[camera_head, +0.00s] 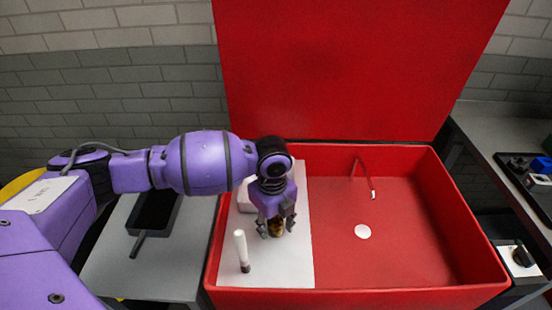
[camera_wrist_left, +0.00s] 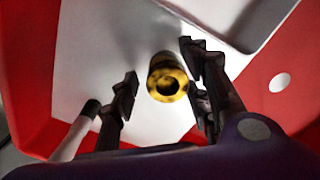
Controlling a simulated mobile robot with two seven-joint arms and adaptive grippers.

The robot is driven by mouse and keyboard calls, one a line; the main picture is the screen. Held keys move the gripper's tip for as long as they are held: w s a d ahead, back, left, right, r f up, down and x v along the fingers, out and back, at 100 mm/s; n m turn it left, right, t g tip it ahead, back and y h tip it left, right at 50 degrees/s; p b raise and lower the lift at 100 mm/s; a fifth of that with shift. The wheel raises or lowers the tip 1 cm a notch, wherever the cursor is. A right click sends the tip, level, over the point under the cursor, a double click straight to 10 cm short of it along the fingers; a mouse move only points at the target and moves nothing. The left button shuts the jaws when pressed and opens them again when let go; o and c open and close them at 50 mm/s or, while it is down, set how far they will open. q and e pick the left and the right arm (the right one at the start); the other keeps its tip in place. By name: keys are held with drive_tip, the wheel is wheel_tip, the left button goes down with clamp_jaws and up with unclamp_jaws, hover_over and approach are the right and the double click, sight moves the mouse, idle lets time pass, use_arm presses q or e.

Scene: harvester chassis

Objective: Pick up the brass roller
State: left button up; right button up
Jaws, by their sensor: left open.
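The brass roller (camera_head: 276,227) stands on the white board (camera_head: 290,265) at the left side of the red box. It is a short golden cylinder with a dark hole in its end, seen clearly in the left wrist view (camera_wrist_left: 166,78). My left gripper (camera_head: 277,228) points down over the roller, with a finger on each side of it. In the left wrist view the fingers (camera_wrist_left: 158,85) are spread apart, with a visible gap on the left of the roller and a smaller one on the right. My right gripper is not in view.
The red box (camera_head: 420,210) has a raised lid, a thin red hooked piece (camera_head: 366,176) and a white disc (camera_head: 363,231).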

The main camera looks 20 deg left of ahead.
use_arm(q)
clamp_jaws()
drive_tip(key=shift+w+r, duration=0.1)
drive_tip(key=shift+r, duration=0.05)
